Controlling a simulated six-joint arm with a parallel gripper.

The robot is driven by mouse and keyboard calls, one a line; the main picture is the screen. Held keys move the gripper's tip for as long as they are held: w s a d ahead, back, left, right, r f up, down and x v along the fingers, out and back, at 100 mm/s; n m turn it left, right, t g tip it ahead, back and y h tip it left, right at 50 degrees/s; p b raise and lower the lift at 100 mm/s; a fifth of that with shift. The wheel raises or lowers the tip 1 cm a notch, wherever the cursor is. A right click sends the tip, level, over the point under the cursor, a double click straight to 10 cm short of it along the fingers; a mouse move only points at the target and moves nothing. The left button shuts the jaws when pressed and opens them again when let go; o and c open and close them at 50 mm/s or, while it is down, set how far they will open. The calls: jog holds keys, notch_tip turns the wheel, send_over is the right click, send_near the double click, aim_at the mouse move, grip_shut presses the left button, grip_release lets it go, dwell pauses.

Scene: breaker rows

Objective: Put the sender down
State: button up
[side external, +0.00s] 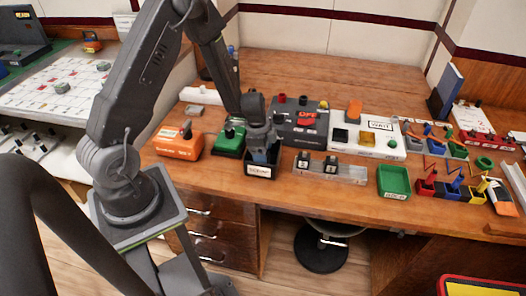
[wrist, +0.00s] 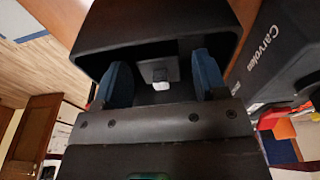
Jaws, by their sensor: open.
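A small black open box (side external: 260,172) with a white label on its front stands near the desk's front edge. The label seems to read "SENDER", but it is small. My gripper (side external: 262,155) points down into this box. In the wrist view, the blue fingers of my gripper (wrist: 162,82) are apart inside the black box (wrist: 150,18). A dark grey block with a white tip (wrist: 158,72), likely the sender, sits between them at the box's bottom. Gaps show on both sides of it. The side view hides this block.
An orange box (side external: 178,145) and a green one (side external: 229,145) stand left of the black box. A dark grey unit (side external: 290,135) stands close behind it. A metal rail (side external: 345,173) with black blocks and a green tray (side external: 393,181) lie to the right.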

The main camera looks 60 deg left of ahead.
notch_tip(320, 180, up, 12)
jog(key=s+a, duration=0.1)
jog(key=s+d+r+n+t, duration=0.1)
jog(key=s+d+r+n, duration=0.1)
jog(key=s+d+r, duration=0.3)
jog(key=s+d+r+n+t, duration=0.1)
jog(key=d+r+n, duration=0.15)
jog(key=r, duration=0.45)
jog(key=s+d+r+n+t, duration=0.1)
jog(key=s+d+r+n, duration=0.1)
jog(key=s, duration=0.3)
jog(key=s+d+r+n+t+y, duration=0.1)
jog(key=s+d+r+n, duration=0.1)
jog(key=s+d+r, duration=0.1)
jog(key=shift+s+r, duration=0.8)
jog(key=shift+s, duration=0.45)
jog(key=shift+n, duration=0.25)
